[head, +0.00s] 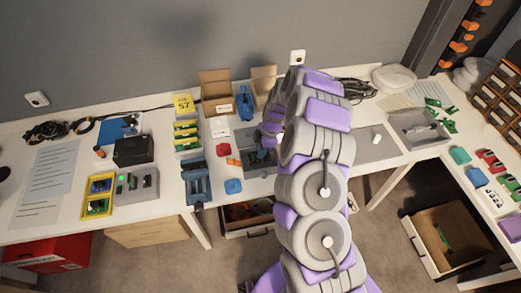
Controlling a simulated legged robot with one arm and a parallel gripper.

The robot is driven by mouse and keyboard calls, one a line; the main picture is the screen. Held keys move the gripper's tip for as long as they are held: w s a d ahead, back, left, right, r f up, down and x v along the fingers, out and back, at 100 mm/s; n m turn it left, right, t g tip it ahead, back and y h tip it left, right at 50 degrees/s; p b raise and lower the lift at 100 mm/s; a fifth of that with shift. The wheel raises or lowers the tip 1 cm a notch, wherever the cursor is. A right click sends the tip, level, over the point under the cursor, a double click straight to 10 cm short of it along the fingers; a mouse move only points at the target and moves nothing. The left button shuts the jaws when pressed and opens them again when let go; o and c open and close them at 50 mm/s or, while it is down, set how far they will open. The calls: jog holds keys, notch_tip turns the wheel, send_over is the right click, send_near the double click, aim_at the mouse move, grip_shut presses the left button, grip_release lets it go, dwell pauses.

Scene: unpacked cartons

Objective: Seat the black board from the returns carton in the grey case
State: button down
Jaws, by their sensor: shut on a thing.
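My gripper (270,134) is at the centre of the table, pointing down over a dark grey open case or tray (258,170). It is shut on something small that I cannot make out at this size. My arm covers much of the area to its right. I cannot pick out the black board for certain. An open brown carton (215,104) stands behind and left of the gripper. Another open brown carton (446,238) is on the floor at the right, with a green board (443,234) inside. I cannot tell which is the returns carton.
A blue device (196,181) and a blue piece (233,186) lie left of the gripper. A black box (133,151) and yellow trays (98,194) are farther left. A grey tray (420,144) is at the right. Loose green boards (449,126) lie beyond it.

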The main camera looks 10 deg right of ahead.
jog(key=shift+f+b, duration=1.9)
jog(key=shift+f, duration=0.3)
jog(key=c, duration=0.9)
grip_release()
jog(key=shift+c, duration=0.2)
jog(key=p+v, duration=0.3)
jog(key=v, duration=1.4)
jog(key=shift+r, duration=0.2)
